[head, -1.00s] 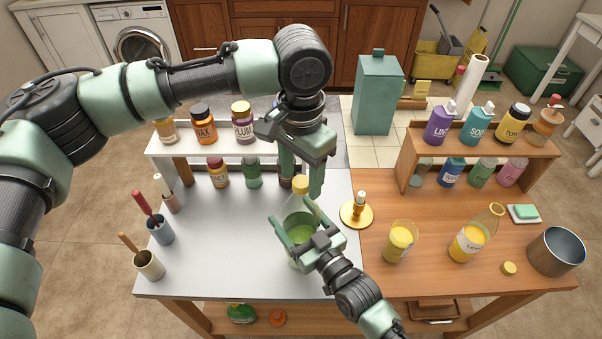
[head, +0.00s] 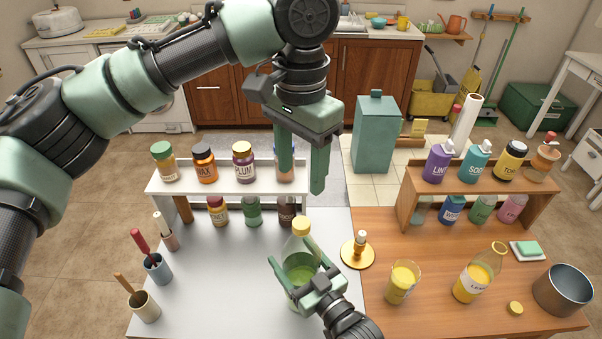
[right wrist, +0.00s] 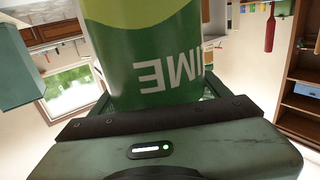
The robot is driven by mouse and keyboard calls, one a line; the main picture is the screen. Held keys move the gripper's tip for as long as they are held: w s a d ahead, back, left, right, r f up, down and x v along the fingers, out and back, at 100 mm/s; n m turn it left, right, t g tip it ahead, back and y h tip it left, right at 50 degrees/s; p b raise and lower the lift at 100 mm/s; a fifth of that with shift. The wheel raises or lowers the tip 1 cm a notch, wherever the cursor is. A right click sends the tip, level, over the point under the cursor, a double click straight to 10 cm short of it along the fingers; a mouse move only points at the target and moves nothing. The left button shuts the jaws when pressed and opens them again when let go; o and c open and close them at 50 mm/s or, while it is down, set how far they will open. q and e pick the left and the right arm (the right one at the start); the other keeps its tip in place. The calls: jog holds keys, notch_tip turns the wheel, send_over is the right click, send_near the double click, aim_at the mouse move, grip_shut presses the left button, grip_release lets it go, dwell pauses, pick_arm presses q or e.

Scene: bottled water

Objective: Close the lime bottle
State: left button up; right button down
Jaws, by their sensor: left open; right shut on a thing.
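The lime bottle (head: 300,244) stands upright at the front of the white table, a clear bottle with green contents and a yellow cap (head: 300,225) on its mouth. I cannot tell how tight the cap sits. My right gripper (head: 291,252) is shut around the bottle's body and hides part of it. In the right wrist view the bottle's green label (right wrist: 165,68) shows upside-down letters between the fingers. My left gripper (head: 302,184) is open and empty, pointing down above the cap and apart from it.
A gold candle holder (head: 357,253) stands just right of the bottle. A yellow glass (head: 402,283), an open yellow bottle (head: 474,276) and a loose yellow cap (head: 515,308) are farther right. Shelves of bottles stand behind. Tool cups (head: 145,307) are at left.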

grip_release()
jog(key=b+v, duration=0.1)
jog(key=v, duration=0.6)
jog(key=shift+s+d+b, duration=0.2)
jog(key=shift+s+b, duration=0.15)
jog(key=shift+b, duration=0.05)
jog(key=shift+f, duration=0.1)
